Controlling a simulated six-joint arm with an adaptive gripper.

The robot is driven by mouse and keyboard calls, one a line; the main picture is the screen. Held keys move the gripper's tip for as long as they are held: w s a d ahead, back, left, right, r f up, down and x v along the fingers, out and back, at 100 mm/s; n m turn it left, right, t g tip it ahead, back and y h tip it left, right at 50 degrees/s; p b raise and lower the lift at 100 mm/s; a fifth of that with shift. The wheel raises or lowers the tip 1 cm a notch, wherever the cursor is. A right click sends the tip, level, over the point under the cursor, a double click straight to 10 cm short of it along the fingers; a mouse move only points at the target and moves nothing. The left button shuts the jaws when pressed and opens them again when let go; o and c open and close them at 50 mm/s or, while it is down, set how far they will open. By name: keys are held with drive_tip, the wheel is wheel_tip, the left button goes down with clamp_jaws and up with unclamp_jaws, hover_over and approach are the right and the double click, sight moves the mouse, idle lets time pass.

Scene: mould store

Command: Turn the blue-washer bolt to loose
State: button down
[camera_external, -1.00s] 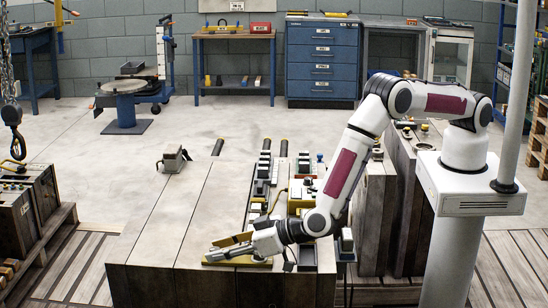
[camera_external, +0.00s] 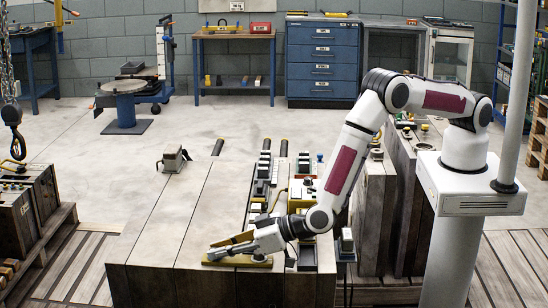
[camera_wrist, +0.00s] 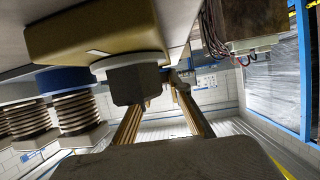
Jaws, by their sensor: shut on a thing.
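In the wrist view a dark hex bolt head (camera_wrist: 135,84) with a light grey washer (camera_wrist: 128,60) sits against a yellow-brown block (camera_wrist: 90,30). A blue washer (camera_wrist: 62,80) is just left of it, on a bolt with a ribbed stack (camera_wrist: 78,112). The long yellow-brown fingers of my gripper (camera_wrist: 168,82) meet beside and behind the dark hex head; it hides the left fingertip. My gripper is shut, seemingly on that head; the exact contact is hidden. In the external view my gripper (camera_external: 232,243) is low over the yellow plate (camera_external: 240,261) at the block's front edge.
Another ribbed bolt stack (camera_wrist: 25,118) stands at the far left of the wrist view. A brown box with cables (camera_wrist: 245,22) is at upper right.

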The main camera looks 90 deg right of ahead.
drive_tip(key=shift+w+d+r, duration=0.1)
drive_tip(key=shift+r, duration=0.05)
idle(0.3)
drive_tip(key=c, duration=1.8)
unclamp_jaws()
drive_tip(key=shift+c, duration=0.2)
wheel_tip(320, 180, up, 10)
